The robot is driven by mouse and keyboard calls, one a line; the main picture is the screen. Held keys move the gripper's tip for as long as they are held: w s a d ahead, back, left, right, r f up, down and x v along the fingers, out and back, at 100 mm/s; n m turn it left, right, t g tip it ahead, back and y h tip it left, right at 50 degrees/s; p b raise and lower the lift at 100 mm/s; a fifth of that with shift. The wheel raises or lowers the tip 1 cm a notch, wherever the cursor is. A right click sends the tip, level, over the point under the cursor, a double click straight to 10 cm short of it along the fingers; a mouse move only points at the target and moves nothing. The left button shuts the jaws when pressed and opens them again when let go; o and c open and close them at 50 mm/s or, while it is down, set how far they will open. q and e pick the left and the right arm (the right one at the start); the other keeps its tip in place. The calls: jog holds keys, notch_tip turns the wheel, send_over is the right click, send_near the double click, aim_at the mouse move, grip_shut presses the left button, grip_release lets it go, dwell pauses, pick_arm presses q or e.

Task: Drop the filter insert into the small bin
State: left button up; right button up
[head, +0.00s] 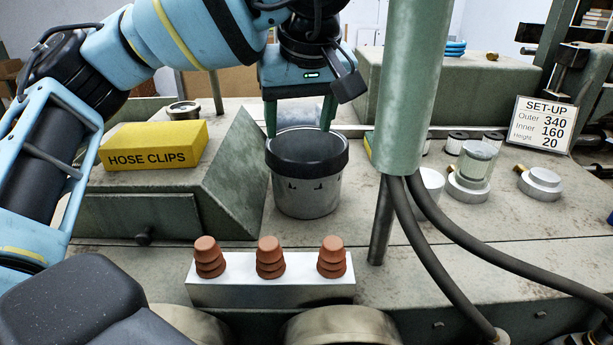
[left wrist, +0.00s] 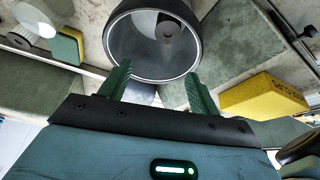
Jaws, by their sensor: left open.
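The small bin (head: 305,196) is a round metal bin with a black rim, upright on the bench in the middle of the head view. In the left wrist view, I look into the bin (left wrist: 118,45) and see a grey piece with a dark round centre (left wrist: 170,28) inside; it looks like the filter insert, lying in the bin. My left gripper (head: 299,118) is open and empty, pointing down over the bin's rim. Its green fingers (left wrist: 158,74) are spread apart in the left wrist view. The head view does not show the bin's bottom. My right gripper is not in view.
A yellow HOSE CLIPS box (head: 153,145) stands on the left. A green post (head: 408,90) with dark hoses rises right of the bin. A block with stacked terracotta plugs (head: 270,290) is in front. A glass-sided cylinder (head: 476,165) and a SET-UP sign (head: 542,124) stand at right.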

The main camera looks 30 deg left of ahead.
pick_arm(q)
jog(key=v, duration=0.6)
jog(key=shift+s, duration=0.1)
dwell(0.6)
